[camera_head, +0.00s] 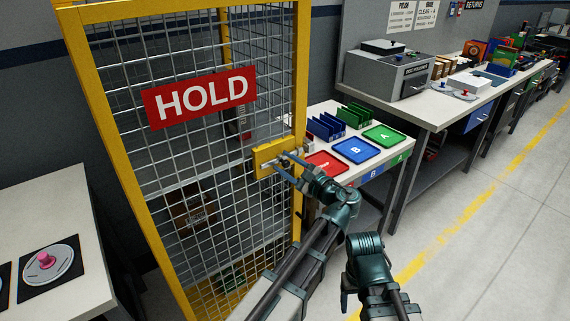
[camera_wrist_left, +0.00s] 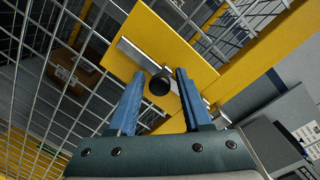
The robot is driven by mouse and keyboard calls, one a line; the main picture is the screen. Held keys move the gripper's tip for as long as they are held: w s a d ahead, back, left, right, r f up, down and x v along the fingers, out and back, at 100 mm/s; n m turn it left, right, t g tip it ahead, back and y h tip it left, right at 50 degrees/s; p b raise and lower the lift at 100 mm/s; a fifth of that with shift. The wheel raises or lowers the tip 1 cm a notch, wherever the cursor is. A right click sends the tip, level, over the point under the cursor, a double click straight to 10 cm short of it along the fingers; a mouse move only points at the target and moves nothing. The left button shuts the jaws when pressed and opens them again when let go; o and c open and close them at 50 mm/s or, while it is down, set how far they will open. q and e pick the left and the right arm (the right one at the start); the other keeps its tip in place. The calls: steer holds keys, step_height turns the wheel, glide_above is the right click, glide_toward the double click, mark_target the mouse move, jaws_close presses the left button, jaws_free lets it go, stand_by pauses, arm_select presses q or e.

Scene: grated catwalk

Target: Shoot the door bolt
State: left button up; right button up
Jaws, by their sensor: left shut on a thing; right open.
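The mesh door has a yellow lock plate (camera_head: 262,150) beside the yellow frame post (camera_head: 299,95). The plate also shows in the left wrist view (camera_wrist_left: 165,40). A silver bolt bar (camera_wrist_left: 133,50) runs slantwise across the plate, with a round black knob (camera_wrist_left: 160,84) on it. My left gripper (camera_head: 287,168) is at the plate, its blue fingers (camera_wrist_left: 156,95) on either side of the knob and shut on it. The bar's far end lies partly behind a finger. My right gripper (camera_head: 350,297) is open and empty, low in the head view.
A red HOLD sign (camera_head: 200,97) hangs on the mesh. Behind my left arm stands a table with red, blue (camera_head: 356,150) and green trays. A long workbench (camera_head: 440,110) runs to the back right. A white table (camera_head: 55,210) stands at left; grey floor is clear at right.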

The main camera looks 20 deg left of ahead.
arm_select(q)
jaws_close()
steer(key=w+d, duration=0.2)
steer(key=w, duration=0.1)
steer(key=shift+d, duration=0.2)
steer(key=shift+w, duration=0.1)
steer(key=o, duration=0.6)
jaws_free()
steer(key=shift+d, duration=0.1)
